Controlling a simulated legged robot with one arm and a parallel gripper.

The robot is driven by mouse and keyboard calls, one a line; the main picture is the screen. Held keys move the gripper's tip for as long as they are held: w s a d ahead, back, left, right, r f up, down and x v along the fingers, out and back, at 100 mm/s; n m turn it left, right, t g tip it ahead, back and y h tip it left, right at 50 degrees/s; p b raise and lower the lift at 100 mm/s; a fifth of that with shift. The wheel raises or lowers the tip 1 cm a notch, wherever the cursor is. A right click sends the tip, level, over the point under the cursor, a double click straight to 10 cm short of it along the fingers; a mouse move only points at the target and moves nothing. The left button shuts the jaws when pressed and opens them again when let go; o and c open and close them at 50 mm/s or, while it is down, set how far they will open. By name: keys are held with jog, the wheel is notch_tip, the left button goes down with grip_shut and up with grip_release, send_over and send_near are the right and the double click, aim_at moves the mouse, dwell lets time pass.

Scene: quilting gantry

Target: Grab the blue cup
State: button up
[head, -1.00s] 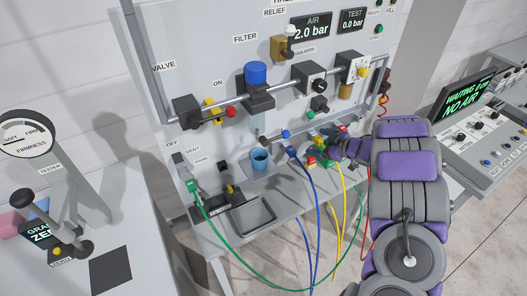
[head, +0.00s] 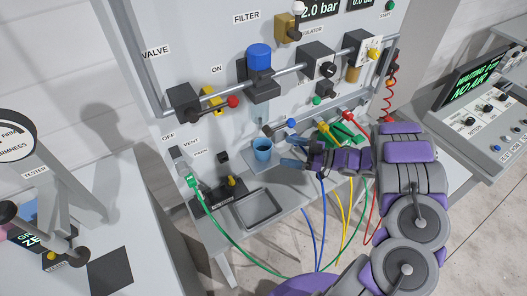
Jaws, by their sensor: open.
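The blue cup (head: 262,150) stands upright on a small blue-grey tray on the bench, below the filter. My gripper (head: 286,151) is just to the right of the cup, pointing left at it. Its two fingers are spread apart and nothing is between them. The fingertips are close to the cup's right side; I cannot tell whether they touch it.
A valve with a blue knob (head: 291,123) is just above the cup and gripper. An empty grey tray (head: 258,208) lies in front. A green hose (head: 222,234) and blue and yellow hoses hang below my arm. The pipe (head: 293,77) runs above.

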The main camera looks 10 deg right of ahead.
aim_at(263, 146)
jog(key=x, duration=0.4)
jog(key=shift+w+a+b, duration=0.15)
jog(key=shift+a+b, duration=0.15)
jog(key=shift+a, duration=0.05)
jog(key=shift+b+x, duration=0.55)
jog(key=shift+x, duration=2.1)
jog(key=shift+r, duration=0.1)
jog(key=shift+d, duration=0.15)
jog(key=c, duration=1.2)
jog(key=shift+r, duration=0.15)
